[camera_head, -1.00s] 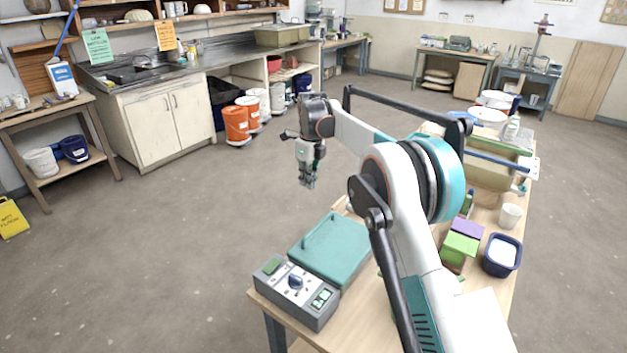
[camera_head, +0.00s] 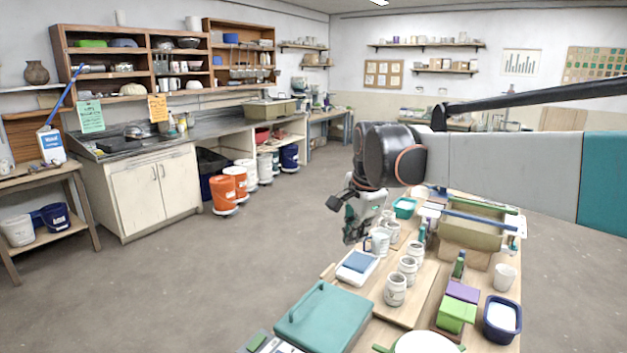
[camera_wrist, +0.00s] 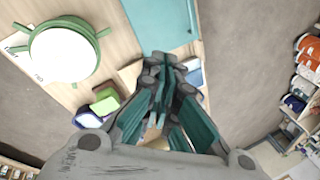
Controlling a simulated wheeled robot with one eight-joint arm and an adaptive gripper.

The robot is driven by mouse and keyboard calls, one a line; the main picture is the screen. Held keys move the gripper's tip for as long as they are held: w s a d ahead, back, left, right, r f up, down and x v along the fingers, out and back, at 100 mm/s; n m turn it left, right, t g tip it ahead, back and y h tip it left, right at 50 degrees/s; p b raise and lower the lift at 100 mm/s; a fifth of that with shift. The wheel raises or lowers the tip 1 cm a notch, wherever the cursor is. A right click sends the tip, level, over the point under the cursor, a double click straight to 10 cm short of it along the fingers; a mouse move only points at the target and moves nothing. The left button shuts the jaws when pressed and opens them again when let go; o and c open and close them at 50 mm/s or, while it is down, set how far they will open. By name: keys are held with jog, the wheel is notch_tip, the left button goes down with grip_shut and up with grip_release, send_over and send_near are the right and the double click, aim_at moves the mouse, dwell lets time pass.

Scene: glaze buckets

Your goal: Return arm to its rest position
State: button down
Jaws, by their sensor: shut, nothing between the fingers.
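My gripper (camera_head: 355,236) hangs from the bent arm above the left edge of the worktable in the head view. It is shut and empty. In the wrist view the gripper (camera_wrist: 158,122) shows with its teal-lined fingers together over the table. The arm's upper link runs across the right of the head view and hides part of the back of the room.
Below stands the worktable (camera_head: 425,275) with white jars (camera_head: 395,289), a scale (camera_head: 357,266), a teal lidded box (camera_head: 323,314) and a dark blue tub (camera_head: 502,318). The floor (camera_head: 170,290) on the left is clear.

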jog(key=s+d+f+n+t+b, duration=0.1)
jog(key=s+d+n, duration=0.2)
jog(key=s, duration=0.5)
jog(key=s+d+f+n+t+b, duration=0.1)
jog(key=s+d+n, duration=0.3)
jog(key=s, duration=0.4)
jog(key=s+d+f+n+t, duration=0.1)
jog(key=s+d+f+n, duration=0.1)
jog(key=s+f, duration=0.3)
jog(key=s+d+f+n+b, duration=0.1)
jog(key=s+f+n, duration=0.3)
jog(key=s, duration=0.4)
jog(key=shift+s+d+f+t+h+b, duration=0.3)
jog(key=shift+d+f+t+h, duration=0.1)
jog(key=shift+f, duration=0.15)
